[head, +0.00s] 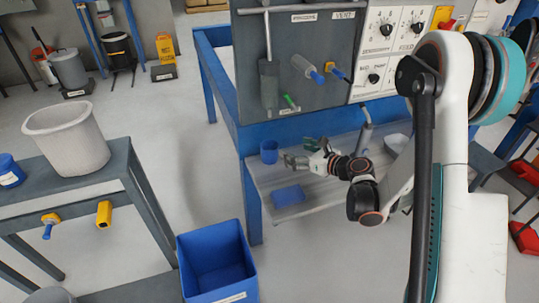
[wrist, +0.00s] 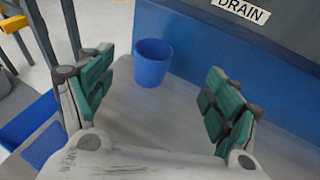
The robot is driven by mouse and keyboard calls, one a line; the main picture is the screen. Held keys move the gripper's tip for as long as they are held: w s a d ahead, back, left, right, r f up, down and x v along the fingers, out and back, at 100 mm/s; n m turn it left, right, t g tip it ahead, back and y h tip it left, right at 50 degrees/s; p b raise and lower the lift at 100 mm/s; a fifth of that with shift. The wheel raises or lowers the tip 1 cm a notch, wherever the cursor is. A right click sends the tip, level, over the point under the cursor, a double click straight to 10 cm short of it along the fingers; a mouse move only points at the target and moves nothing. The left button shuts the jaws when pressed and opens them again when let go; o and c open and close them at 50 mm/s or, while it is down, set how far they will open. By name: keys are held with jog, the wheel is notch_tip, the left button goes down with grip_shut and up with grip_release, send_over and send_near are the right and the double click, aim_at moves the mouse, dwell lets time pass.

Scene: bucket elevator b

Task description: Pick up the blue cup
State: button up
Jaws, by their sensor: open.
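The blue cup (head: 269,152) stands upright on the grey shelf (head: 262,180) of the blue-framed machine, near the shelf's left end. In the wrist view the blue cup (wrist: 152,63) is ahead of my gripper, close to the blue back panel and between the lines of the two fingers. My gripper (head: 305,152) is to the right of the cup in the head view, pointing left. In the wrist view my gripper (wrist: 165,98) is open, with green-padded fingers wide apart and nothing between them. The cup is apart from both fingers.
A flat blue item (head: 289,196) lies on the shelf below the gripper. A blue bin (head: 217,262) stands on the floor at lower left. A table (head: 118,165) with a large grey bucket (head: 66,138) is at left. The control panel (head: 305,60) rises above the shelf.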

jog(key=f, duration=0.1)
jog(key=b, duration=0.2)
send_near(264, 143)
jog(key=shift+x, duration=0.85)
jog(key=b+x, duration=0.2)
jog(key=x, duration=0.3)
jog(key=shift+f, duration=0.25)
jog(key=shift+r, duration=0.1)
jog(key=c, duration=1.2)
jog(key=shift+s+r, duration=0.1)
jog(key=shift+r, duration=0.05)
jog(key=shift+c, duration=0.2)
